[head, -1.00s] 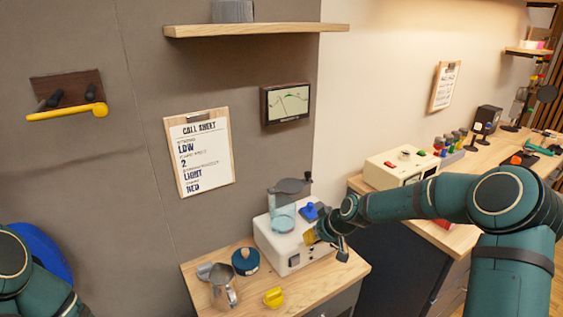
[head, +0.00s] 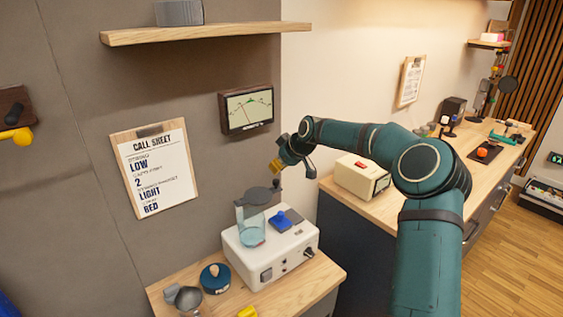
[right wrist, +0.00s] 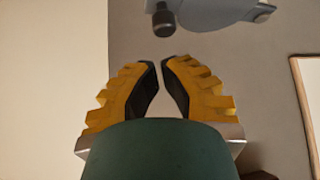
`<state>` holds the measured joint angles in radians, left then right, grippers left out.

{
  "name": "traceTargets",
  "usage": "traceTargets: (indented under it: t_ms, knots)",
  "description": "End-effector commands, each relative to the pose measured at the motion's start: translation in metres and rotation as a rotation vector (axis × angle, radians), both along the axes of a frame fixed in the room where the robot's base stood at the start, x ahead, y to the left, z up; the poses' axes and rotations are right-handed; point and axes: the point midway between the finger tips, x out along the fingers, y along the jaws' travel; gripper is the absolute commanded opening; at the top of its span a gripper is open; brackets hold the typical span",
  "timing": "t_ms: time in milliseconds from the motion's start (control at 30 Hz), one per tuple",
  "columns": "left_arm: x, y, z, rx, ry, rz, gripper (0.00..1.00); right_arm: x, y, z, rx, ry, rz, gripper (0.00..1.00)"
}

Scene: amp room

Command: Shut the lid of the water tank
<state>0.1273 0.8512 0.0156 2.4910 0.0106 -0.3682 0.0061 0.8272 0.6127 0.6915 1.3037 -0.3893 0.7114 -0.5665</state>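The water tank (head: 251,222) is a clear, bluish jug on a white machine (head: 268,258). Its dark grey lid (head: 259,196) has a dark knob at its right end and sits at the tank's top, offset to the right. I cannot tell how far it is tilted. In the right wrist view, part of the lid (right wrist: 212,12) and its dark knob (right wrist: 163,18) show at the top edge. My right gripper (head: 275,167) is just above the lid, apart from it. Its yellow fingers (right wrist: 161,64) are almost together, with nothing between them. My left gripper is out of view.
A blue-lidded jar (head: 215,279) and a metal pitcher (head: 186,298) are at the left. A white box (head: 360,178) stands on the right counter.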

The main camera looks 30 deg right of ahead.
Motion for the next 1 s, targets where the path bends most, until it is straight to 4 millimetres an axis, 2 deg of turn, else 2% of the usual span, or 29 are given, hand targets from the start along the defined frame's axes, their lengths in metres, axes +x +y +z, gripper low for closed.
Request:
traceTargets:
  t_ms: [133,333,767,1000]
  knots:
    - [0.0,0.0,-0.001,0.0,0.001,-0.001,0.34,0.015,0.006,-0.02,0.003,0.001,0.001,0.0]
    - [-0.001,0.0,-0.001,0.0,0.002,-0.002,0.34,0.026,0.008,-0.034,0.001,-0.001,-0.002,0.0]
    - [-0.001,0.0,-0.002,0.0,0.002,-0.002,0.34,0.028,0.009,-0.037,0.0,0.0,-0.001,0.0]
    - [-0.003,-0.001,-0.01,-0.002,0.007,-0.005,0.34,0.023,0.008,-0.038,-0.002,-0.001,-0.039,0.0]
